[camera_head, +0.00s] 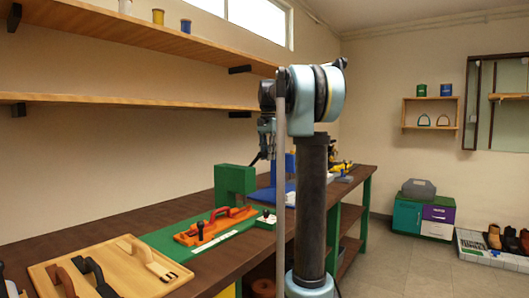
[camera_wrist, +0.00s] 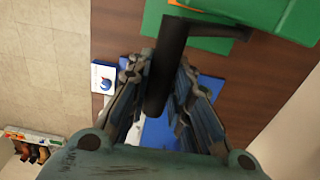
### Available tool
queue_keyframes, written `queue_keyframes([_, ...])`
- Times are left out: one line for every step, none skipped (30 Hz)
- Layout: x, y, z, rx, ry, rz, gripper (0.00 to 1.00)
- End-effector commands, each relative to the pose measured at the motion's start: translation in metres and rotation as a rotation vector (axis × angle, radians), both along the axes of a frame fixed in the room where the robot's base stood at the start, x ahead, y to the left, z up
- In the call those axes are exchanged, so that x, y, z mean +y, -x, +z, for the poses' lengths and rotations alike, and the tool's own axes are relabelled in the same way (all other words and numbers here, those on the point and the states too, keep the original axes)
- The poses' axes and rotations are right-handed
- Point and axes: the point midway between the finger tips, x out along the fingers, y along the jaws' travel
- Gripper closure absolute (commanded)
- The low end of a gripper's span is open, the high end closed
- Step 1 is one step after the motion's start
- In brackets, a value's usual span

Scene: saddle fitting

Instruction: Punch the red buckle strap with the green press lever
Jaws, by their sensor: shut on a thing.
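The green press (camera_head: 235,183) stands on the bench beside a long green base (camera_head: 160,240). An orange fixture (camera_head: 205,230) lies on that base, with a red piece (camera_head: 222,216) along it; I cannot tell whether this is the red buckle strap. In the wrist view my gripper (camera_wrist: 160,75) is shut on a thick black bar (camera_wrist: 172,42), seemingly the press lever handle. Its upper end meets a thin dark rod over the green body (camera_wrist: 225,38). In the head view my gripper (camera_head: 267,148) is small, just right of the press.
A wooden board (camera_head: 100,270) with brown, black and tan tools or straps lies front left on the bench. A blue mat (camera_head: 275,193) and other items lie beyond the press. Shelves (camera_head: 140,99) run along the wall above. Bare bench shows behind the green base.

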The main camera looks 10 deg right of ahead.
Motion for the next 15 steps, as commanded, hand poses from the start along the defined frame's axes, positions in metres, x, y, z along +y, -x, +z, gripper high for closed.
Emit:
queue_keyframes([0.002,-0.001,0.0,-0.001,-0.003,0.001,0.94])
queue_keyframes([0.002,-0.002,0.0,-0.001,-0.003,0.001,0.94])
queue_keyframes([0.003,-0.002,0.0,-0.001,-0.003,0.001,0.95])
queue_keyframes([0.003,-0.002,0.001,-0.001,-0.003,0.001,0.95])
queue_keyframes([0.004,-0.003,0.001,-0.001,-0.003,0.002,0.94])
queue_keyframes([0.005,-0.004,0.002,-0.002,-0.004,0.002,0.95])
queue_keyframes([0.006,-0.005,0.003,-0.002,-0.004,0.002,0.95])
queue_keyframes([0.006,-0.005,0.004,-0.002,-0.004,0.002,0.95])
queue_keyframes([0.008,-0.007,0.005,-0.002,-0.004,0.002,0.95])
queue_keyframes([0.009,-0.008,0.006,-0.002,-0.004,0.002,0.95])
queue_keyframes([0.01,-0.009,0.007,-0.002,-0.004,0.002,0.95])
queue_keyframes([0.011,-0.01,0.008,-0.002,-0.004,0.002,0.95])
queue_keyframes([0.012,-0.011,0.009,-0.002,-0.004,0.003,0.94])
queue_keyframes([0.013,-0.012,0.01,-0.003,-0.003,0.003,0.92])
queue_keyframes([0.014,-0.014,0.011,-0.004,-0.004,0.003,0.89])
